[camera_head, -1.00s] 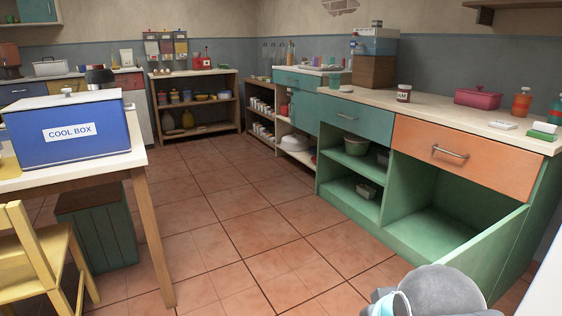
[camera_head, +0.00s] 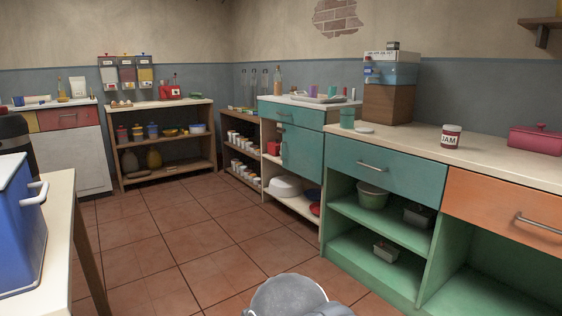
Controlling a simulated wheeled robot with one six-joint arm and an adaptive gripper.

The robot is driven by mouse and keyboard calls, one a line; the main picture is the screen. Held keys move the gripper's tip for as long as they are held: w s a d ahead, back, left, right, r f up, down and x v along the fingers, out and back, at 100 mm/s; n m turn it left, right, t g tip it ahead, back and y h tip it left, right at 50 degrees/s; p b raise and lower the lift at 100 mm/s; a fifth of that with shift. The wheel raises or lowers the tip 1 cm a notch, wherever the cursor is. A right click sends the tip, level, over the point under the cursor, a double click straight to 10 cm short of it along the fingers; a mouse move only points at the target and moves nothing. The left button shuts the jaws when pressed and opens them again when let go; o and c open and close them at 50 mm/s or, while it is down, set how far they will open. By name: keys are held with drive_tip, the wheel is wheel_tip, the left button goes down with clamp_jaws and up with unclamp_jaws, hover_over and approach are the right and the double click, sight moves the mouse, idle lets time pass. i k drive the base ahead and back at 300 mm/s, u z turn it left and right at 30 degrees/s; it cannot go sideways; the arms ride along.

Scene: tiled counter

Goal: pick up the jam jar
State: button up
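The jam jar (camera_head: 451,137) stands upright on the pale countertop at the right, above the green unit. A grey rounded part of my own arm shows at the bottom middle of the view, well below and left of the jar. My gripper's fingers are not in view.
A red lidded dish (camera_head: 536,140) stands right of the jar, and a water dispenser (camera_head: 390,88) stands left of it. A blue cool box (camera_head: 20,230) sits on a table (camera_head: 62,210) at the left. Tiled floor (camera_head: 190,250) lies open between table and counter.

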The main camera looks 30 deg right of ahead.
sight(451, 133)
drive_tip(key=z, duration=0.3)
drive_tip(key=i, duration=1.25)
drive_tip(key=z, duration=1.7)
drive_tip(key=i, duration=0.85)
drive_tip(key=z, duration=0.85)
